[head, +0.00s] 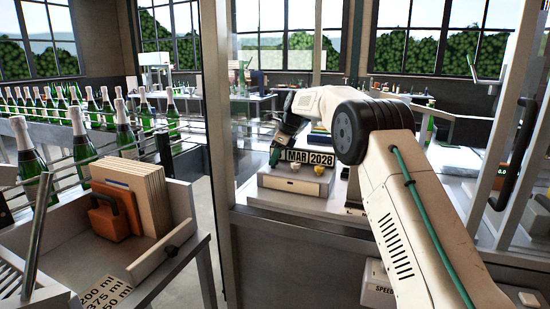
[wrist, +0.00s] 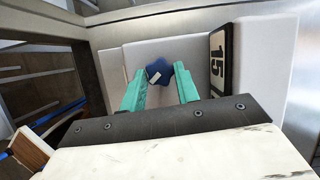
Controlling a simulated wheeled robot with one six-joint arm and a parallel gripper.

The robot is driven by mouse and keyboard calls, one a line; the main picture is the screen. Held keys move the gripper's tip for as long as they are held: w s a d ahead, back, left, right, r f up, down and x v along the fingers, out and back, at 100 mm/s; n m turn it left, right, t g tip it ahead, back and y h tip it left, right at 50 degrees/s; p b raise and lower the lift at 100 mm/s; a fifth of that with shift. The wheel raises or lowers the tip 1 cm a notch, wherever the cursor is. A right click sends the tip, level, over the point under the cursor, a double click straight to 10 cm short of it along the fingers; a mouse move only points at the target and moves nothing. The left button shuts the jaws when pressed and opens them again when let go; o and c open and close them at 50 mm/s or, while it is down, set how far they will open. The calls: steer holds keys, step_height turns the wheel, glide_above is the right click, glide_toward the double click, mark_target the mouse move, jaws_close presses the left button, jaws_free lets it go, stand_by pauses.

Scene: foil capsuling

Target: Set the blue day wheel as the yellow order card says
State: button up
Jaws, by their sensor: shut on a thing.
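The blue day wheel (wrist: 160,74) is a small star-shaped knob with a pale mark, on a light panel in the wrist view. The teal fingers of my gripper (wrist: 160,80) are on either side of it, shut on it. A dark-framed plate reading 15 (wrist: 218,55), turned sideways, is just right of it. In the head view my gripper (head: 275,155) is at the left end of the grey machine (head: 290,183), beside a plate reading MAR and a year (head: 309,157) that looks like 2028. The wheel is hidden there. I cannot make out the yellow order card.
A vertical post (head: 215,150) stands left of the machine. Further left is a tray (head: 165,265) with wooden boards (head: 150,200) and an orange case (head: 115,213). Green bottles (head: 26,150) line a conveyor. Two pale knobs (head: 319,170) are on the machine front.

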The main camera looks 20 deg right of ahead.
steer(key=n, duration=0.1)
steer(key=n+g, duration=0.1)
steer(key=n, duration=0.1)
steer(key=shift+w+d+y, duration=0.1)
steer(key=shift+w+y, duration=0.1)
steer(key=shift+y, duration=0.1)
steer(key=shift+w+n+g, duration=0.1)
steer(key=shift+n+g, duration=0.6)
steer(key=shift+n, duration=1.1)
steer(key=o, duration=1)
